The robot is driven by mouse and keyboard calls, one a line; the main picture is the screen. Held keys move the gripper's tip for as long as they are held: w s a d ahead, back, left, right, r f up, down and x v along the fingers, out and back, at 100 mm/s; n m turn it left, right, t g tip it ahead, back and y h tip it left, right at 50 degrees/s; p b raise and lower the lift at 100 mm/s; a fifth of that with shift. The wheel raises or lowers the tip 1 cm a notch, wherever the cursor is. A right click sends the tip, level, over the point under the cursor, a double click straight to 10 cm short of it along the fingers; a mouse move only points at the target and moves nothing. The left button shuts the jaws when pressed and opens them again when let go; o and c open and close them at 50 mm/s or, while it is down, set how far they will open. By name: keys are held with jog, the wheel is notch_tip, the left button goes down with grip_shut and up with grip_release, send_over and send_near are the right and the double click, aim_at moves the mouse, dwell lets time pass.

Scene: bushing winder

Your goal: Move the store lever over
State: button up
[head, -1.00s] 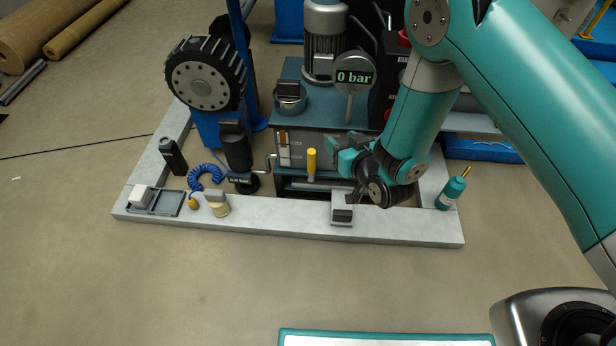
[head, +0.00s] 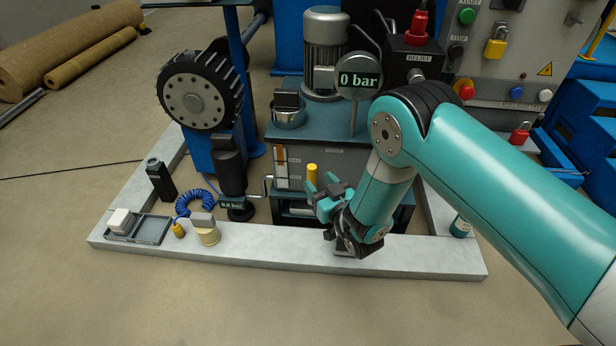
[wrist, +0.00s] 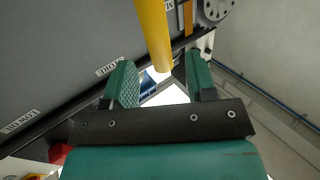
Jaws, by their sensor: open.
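The yellow lever (head: 312,173) stands at the front of the grey power unit, and its lower part is hidden by my gripper in the head view. My gripper (head: 321,187) is open and close in front of and below the lever. In the wrist view the lever (wrist: 153,35) hangs from the top edge, and its end shows between the two teal fingertips of my gripper (wrist: 161,80). The fingers are apart and not closed on it; I cannot tell the depth gap. A small label (wrist: 109,68) that seems to read STORE is on the grey face.
A pale frame (head: 290,258) runs along the front. A round gauge (head: 358,78) reading 0 bar stands above. A crank handle (head: 268,187) is left of the lever.

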aim_at(315, 177)
jog(key=x, duration=0.3)
jog(key=shift+w+a+b, duration=0.25)
jog(key=shift+w+b, duration=0.05)
jog(key=shift+w+p, duration=0.3)
jog(key=shift+p, duration=0.2)
jog(key=shift+p+x, duration=0.4)
jog(key=shift+x, duration=0.55)
jog(key=shift+a, duration=0.1)
grip_shut()
